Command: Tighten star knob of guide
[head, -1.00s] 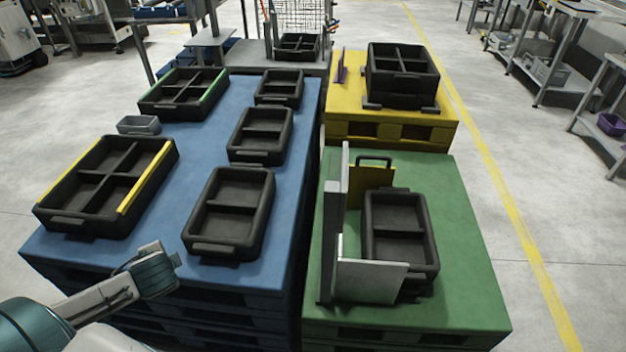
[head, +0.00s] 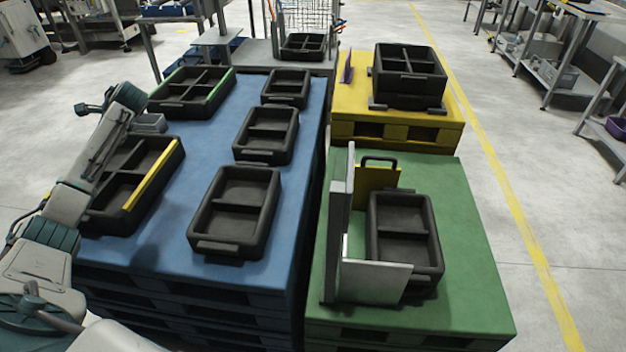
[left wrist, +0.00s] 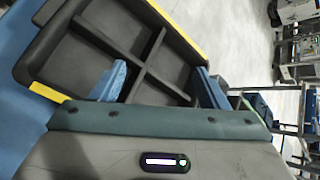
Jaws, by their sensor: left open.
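A guide-like fixture of pale grey plates (head: 375,281) stands on the green pallet at the right in the head view. A tall upright plate forms its left side. A yellow plate (head: 372,180) with a black handle stands behind it. No star knob can be made out. My left arm reaches up over the left side of the blue pallet. In the left wrist view my left gripper (left wrist: 160,83) is open, its two blue fingers apart, above a black divided tray (left wrist: 85,62) with yellow edge strips. Nothing shows between the fingers. My right gripper is not in view.
A black two-compartment tray (head: 403,237) sits beside the grey plates. The yellow pallet (head: 350,103) holds stacked trays (head: 408,72). Open floor lies at the right.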

